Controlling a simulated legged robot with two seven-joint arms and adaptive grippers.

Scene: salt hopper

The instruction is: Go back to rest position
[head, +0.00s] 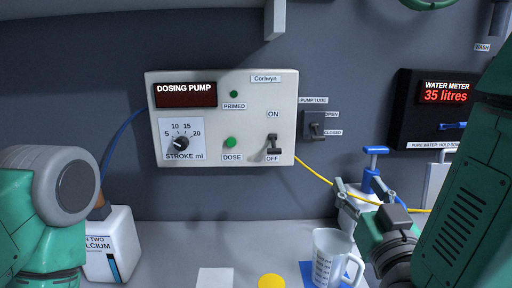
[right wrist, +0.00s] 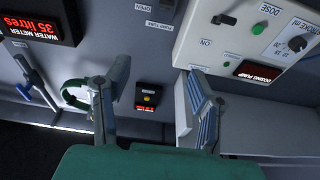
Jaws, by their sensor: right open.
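My right gripper (head: 364,192) is at the lower right of the head view, beside the white measuring jug (head: 328,258) and in front of a white container with a blue top (head: 372,165). In the right wrist view, the two fingers of the right gripper (right wrist: 158,78) are spread apart with nothing between them. My left arm fills the lower left of the head view, but its gripper is out of frame.
The dosing pump box (head: 215,115) is on the wall, with a dark display. A pump tube switch (head: 314,126) is right of it. The water meter (head: 440,92) reads 35 litres. A white calcium container (head: 112,245) stands beside my left arm. A yellow disc (head: 271,281) lies on the counter.

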